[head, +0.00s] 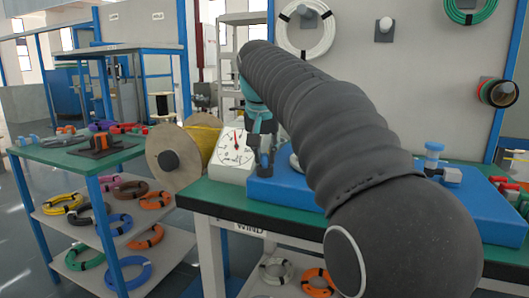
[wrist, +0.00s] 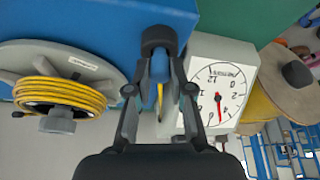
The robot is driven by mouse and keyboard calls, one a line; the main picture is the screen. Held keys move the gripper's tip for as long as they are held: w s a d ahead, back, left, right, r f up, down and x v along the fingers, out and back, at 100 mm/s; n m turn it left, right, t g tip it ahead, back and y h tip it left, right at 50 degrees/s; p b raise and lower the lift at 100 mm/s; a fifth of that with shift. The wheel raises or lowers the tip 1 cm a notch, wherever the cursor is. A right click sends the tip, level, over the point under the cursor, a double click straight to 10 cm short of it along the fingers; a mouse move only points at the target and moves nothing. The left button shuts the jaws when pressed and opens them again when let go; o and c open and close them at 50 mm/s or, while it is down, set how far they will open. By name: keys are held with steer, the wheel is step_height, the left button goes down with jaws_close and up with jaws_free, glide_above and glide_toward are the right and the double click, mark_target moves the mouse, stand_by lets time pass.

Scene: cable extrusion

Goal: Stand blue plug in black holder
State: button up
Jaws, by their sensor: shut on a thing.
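My gripper (wrist: 160,60) is shut on the blue plug (wrist: 160,68), which shows as a narrow blue body with a yellow strip below it, between the fingers in the wrist view. A dark rounded piece (wrist: 158,36) sits at the plug's far end, over the blue platform; I cannot tell whether it is the black holder or part of the fingertips. In the head view my gripper (head: 264,150) points down at the left end of the blue platform, in front of the dial scale. The plug is hard to separate from it there. My arm hides much of the platform.
The white dial scale (head: 233,150) stands close beside my gripper, with a yellow cable spool (head: 203,138) left of it. A grey reel with yellow cable (wrist: 62,92) is on the other side in the wrist view. The blue platform (head: 290,190) lies on the green bench (head: 225,197).

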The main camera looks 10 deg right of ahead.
steer(key=shift+f, duration=0.15)
steer(key=o, duration=0.9)
steer(key=shift+o, duration=0.2)
step_height(320, 180, up, 8)
steer(key=p, duration=0.7)
